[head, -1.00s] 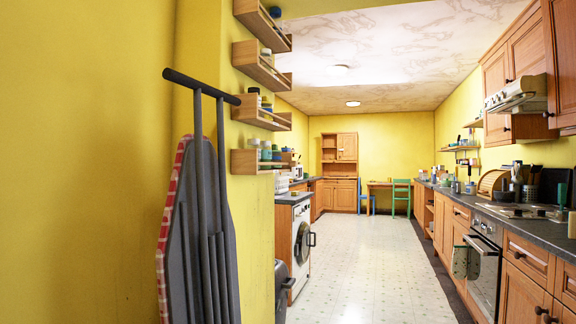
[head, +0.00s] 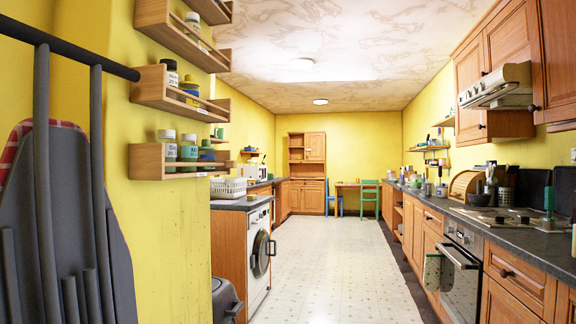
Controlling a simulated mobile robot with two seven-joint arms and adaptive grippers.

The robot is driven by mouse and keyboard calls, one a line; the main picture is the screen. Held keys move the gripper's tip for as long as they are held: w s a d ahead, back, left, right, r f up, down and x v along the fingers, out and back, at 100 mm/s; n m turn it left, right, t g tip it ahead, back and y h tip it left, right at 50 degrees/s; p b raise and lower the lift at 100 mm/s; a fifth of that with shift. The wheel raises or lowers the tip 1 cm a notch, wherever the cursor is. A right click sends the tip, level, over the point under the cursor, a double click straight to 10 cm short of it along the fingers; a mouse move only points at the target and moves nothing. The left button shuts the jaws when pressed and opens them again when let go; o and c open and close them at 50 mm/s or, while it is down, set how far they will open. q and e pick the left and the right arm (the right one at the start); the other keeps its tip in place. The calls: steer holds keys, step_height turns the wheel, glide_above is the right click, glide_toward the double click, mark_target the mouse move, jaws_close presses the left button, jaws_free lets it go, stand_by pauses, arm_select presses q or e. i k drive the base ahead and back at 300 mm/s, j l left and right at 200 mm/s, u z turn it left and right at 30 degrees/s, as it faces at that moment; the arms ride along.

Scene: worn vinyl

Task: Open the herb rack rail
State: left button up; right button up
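Wooden herb racks hang one above another on the yellow wall at the left of the head view. The lowest rack (head: 147,161) holds several jars and has a thin wooden rail (head: 203,165) along its front. The rack above it (head: 150,86) holds a dark-capped jar and a blue and yellow one. A higher rack (head: 160,18) is partly cut off by the top edge. I cannot tell which rack is meant, or whether any rail is open. Neither gripper is in view.
A folded ironing board (head: 75,220) leans on the wall at the near left, in front of the racks. A dark bin (head: 224,300) and a washing machine (head: 258,255) stand beyond it. The counter (head: 500,220) runs along the right. The pale floor (head: 325,270) between is clear.

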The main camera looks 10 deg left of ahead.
mark_target(228, 164)
steer(key=i+l+u, duration=0.1)
steer(key=i, duration=0.4)
steer(key=i+l+u, duration=0.15)
steer(key=i, duration=0.35)
steer(key=i+l+u, duration=0.1)
steer(key=i, duration=0.4)
